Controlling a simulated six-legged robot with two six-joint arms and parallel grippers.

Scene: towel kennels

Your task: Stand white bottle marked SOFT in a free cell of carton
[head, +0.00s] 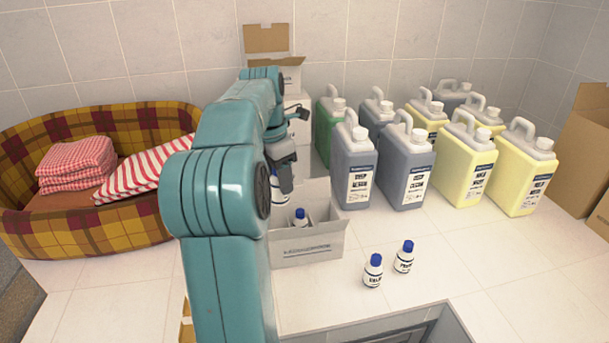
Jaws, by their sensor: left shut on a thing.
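The open white carton (308,247) stands on the pale surface at the middle, its near cells partly showing. A white bottle with a blue cap (300,219) stands inside it. My left gripper (284,184) points down over the carton's back left part. It is shut on a white bottle with a dark label (277,194), largely hidden behind my arm; its marking cannot be read. I cannot tell whether this bottle touches the carton. My left arm hides the carton's left side. My right gripper is not in view.
Two blue-capped white bottles (373,271) (404,257) stand right of the carton. Several large jugs (408,170) stand behind them. A plaid pet bed (100,225) with folded towels is at left. Cardboard boxes (585,140) stand at far right. The front right surface is clear.

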